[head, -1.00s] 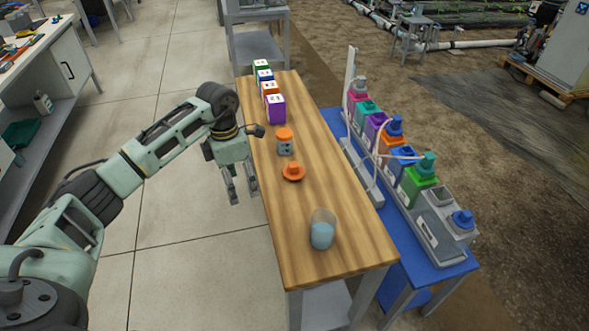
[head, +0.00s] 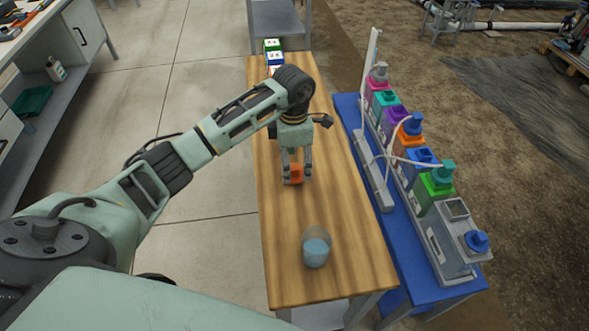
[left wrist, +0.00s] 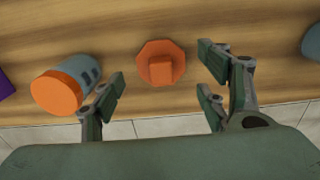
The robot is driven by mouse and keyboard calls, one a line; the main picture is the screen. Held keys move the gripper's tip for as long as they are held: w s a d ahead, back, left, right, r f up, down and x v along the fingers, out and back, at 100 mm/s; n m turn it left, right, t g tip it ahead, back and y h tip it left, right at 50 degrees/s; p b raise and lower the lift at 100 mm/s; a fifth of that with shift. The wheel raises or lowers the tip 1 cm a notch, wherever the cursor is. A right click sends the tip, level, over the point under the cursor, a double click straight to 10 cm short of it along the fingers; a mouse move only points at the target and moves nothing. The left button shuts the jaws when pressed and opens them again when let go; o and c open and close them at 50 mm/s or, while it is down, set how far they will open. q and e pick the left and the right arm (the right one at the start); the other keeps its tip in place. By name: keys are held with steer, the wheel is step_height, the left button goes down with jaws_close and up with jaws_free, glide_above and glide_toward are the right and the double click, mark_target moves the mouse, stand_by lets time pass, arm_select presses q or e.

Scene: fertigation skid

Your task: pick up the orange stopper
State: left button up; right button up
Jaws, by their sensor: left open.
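The orange stopper (head: 293,174) lies on the wooden table (head: 345,262). In the left wrist view the stopper (left wrist: 161,63) shows whole, with a flat eight-sided base and a block-shaped grip on top. My left gripper (head: 297,180) is above the table at the stopper, and its fingers partly cover it in the head view. In the left wrist view the open fingers (left wrist: 160,88) stand to either side of the stopper, with nothing between them gripped. I cannot tell whether the fingers touch the table. My right gripper is not in view.
A blue bench (head: 400,262) with several coloured bottles is at the right.

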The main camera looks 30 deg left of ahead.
mark_target(294, 165)
arm_select(q)
step_height(294, 165, down, 3)
steer(key=shift+r, duration=0.15)
steer(key=shift+w+f, duration=0.15)
steer(key=shift+f, duration=0.3)
steer(key=shift+c, duration=0.3)
steer(key=c, duration=0.7)
steer(key=shift+c, duration=1.1)
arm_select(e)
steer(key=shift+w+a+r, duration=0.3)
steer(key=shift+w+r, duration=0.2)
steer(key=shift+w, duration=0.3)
